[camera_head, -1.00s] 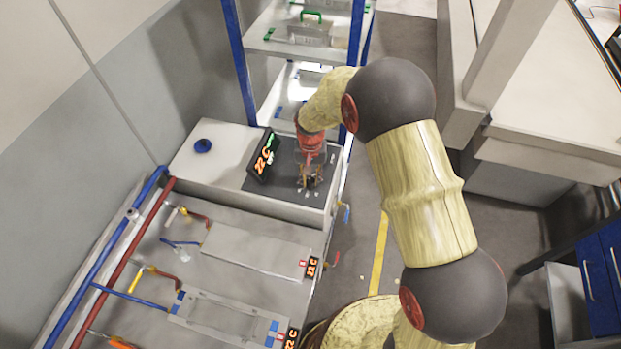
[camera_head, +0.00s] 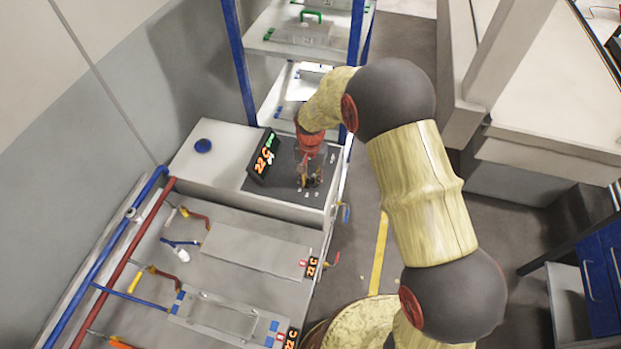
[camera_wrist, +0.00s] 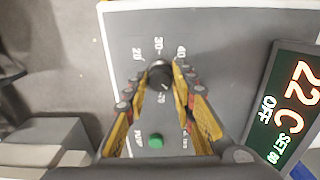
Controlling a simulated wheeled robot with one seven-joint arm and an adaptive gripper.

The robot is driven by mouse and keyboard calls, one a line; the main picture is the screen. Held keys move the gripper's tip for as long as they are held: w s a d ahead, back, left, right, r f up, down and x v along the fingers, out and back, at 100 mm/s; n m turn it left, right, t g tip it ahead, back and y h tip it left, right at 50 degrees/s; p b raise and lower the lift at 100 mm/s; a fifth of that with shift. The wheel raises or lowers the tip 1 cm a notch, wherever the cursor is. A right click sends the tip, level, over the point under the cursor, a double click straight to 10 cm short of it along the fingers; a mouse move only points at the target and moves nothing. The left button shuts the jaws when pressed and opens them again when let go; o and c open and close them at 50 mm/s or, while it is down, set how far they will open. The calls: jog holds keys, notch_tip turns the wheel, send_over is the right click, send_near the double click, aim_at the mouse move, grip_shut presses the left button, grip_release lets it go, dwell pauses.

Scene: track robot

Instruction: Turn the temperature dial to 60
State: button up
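The temperature dial (camera_wrist: 159,73) is a round black knob on a dark grey panel. Printed numbers 20, 30 and 40 show around its upper side in the wrist view, and another number, hard to read, shows below it. My gripper (camera_wrist: 161,76) points down at the panel with one yellow finger on each side of the dial. The fingertips are close to the knob, but whether both touch it is unclear. In the head view my gripper (camera_head: 310,180) is over the panel, and the dial is hidden.
A green button (camera_wrist: 156,141) sits below the dial, under the gripper palm. The tilted display box (camera_head: 262,155) stands close left of my gripper. Pipes and flat plates lie on the lower bench.

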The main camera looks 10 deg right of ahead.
aim_at(310, 180)
jog(key=o, duration=0.4)
jog(key=shift+r, duration=0.1)
notch_tip(310, 180, up, 12)
dwell(0.6)
dwell(0.5)
